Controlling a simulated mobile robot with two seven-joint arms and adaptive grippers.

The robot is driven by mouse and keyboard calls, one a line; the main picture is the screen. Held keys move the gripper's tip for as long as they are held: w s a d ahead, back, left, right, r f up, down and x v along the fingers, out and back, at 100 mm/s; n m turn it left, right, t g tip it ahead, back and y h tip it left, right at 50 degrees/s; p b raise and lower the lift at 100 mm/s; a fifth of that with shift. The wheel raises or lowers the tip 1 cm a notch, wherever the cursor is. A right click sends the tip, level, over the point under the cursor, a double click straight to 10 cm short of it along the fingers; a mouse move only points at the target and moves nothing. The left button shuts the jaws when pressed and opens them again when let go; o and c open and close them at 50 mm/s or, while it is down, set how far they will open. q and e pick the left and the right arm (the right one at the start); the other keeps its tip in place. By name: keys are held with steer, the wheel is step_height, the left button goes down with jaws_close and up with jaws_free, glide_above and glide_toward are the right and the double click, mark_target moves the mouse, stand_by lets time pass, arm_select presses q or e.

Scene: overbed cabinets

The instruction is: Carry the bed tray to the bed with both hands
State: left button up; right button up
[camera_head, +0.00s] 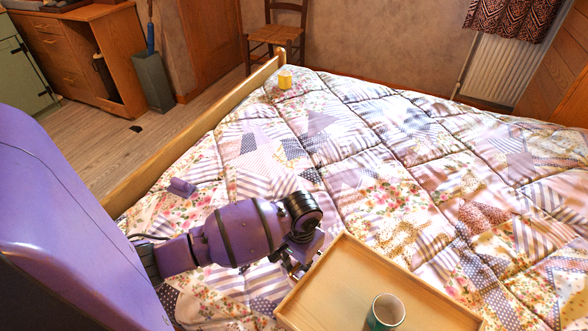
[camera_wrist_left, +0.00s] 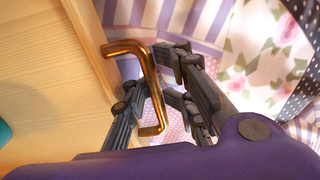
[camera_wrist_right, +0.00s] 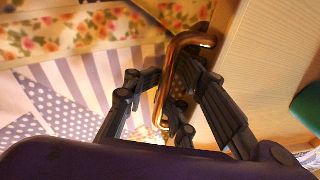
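The bed tray (camera_head: 340,290) is pale wood with a raised rim. It is over the quilt at the bottom of the head view; I cannot tell if it rests there. My left gripper (camera_head: 298,265) is at the tray's left side. In the left wrist view its fingers close around a brass handle (camera_wrist_left: 152,90) on the tray. In the right wrist view my right gripper (camera_wrist_right: 170,95) has its fingers around the other brass handle (camera_wrist_right: 167,80). The right gripper is outside the head view.
The bed (camera_head: 370,150) has a patchwork quilt and a wooden side rail (camera_head: 190,140). A chair (camera_head: 277,32), a grey bin (camera_head: 152,82) and a wooden cabinet (camera_head: 85,60) stand beyond the rail.

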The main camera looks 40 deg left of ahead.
arm_select(q)
steer(key=shift+o, duration=0.4)
steer(key=shift+d, duration=0.2)
arm_select(e)
steer(key=shift+o, duration=0.3)
steer(key=shift+a, duration=0.2)
arm_select(q)
steer(key=shift+w+r, duration=0.1)
steer(key=shift+r, duration=0.2)
arm_select(e)
steer(key=shift+a, duration=0.1)
arm_select(q)
step_height(320, 180, up, 7)
steer(key=shift+a+r, duration=0.1)
steer(key=shift+a, duration=0.05)
arm_select(e)
steer(key=shift+s, duration=0.1)
arm_select(q)
steer(key=shift+r, duration=0.1)
arm_select(e)
step_height(320, 180, up, 8)
steer(key=d, duration=0.1)
steer(key=shift+d, duration=0.35)
arm_select(q)
steer(key=shift+r, duration=0.1)
arm_select(e)
steer(key=shift+r, duration=0.1)
